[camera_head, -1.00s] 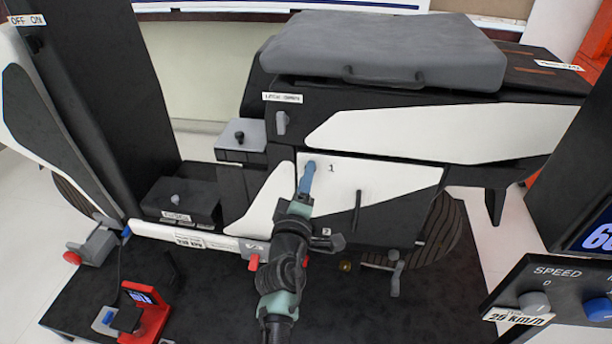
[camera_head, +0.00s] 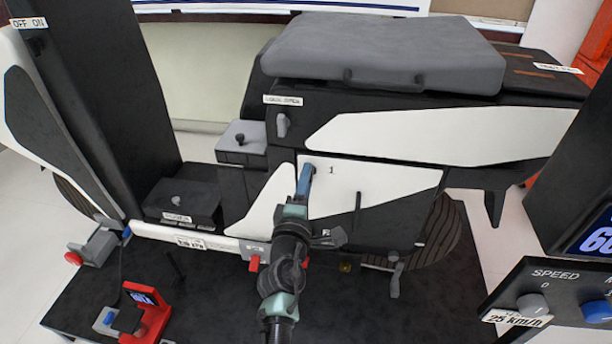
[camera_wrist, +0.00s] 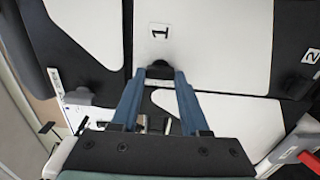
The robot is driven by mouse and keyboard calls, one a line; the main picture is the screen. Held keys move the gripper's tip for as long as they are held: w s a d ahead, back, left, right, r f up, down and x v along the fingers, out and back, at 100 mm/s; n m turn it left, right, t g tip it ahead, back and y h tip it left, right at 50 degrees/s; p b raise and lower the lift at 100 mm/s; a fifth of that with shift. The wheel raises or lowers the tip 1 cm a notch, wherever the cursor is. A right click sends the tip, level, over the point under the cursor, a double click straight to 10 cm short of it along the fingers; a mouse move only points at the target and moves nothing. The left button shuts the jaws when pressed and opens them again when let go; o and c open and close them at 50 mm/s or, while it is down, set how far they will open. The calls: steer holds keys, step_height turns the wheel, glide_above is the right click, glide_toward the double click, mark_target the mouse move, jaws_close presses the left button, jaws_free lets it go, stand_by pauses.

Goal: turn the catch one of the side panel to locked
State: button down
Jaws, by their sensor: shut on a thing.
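The side panel (camera_head: 400,182) is white and black and stands upright in the middle of the head view, with a printed 1 near its upper left corner. Catch one (camera_wrist: 160,70) is a small dark knob just below the 1 label (camera_wrist: 158,31) in the wrist view. My gripper (camera_head: 306,168) reaches up to it from below; its blue fingers (camera_wrist: 157,88) are shut on catch one, one on each side. In the head view the fingers hide the catch. I cannot tell its exact turn angle.
A second dark catch (camera_wrist: 297,84) sits beside a 2 label (camera_wrist: 312,56) at the wrist view's right. A grey seat (camera_head: 385,50) lies above the panel. A red stand (camera_head: 146,312) is at lower left, and a speed console (camera_head: 555,295) at lower right.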

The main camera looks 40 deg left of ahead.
steer(key=shift+c, duration=2)
jaws_free()
steer(key=p+v, duration=0.3)
steer(key=v, duration=1)
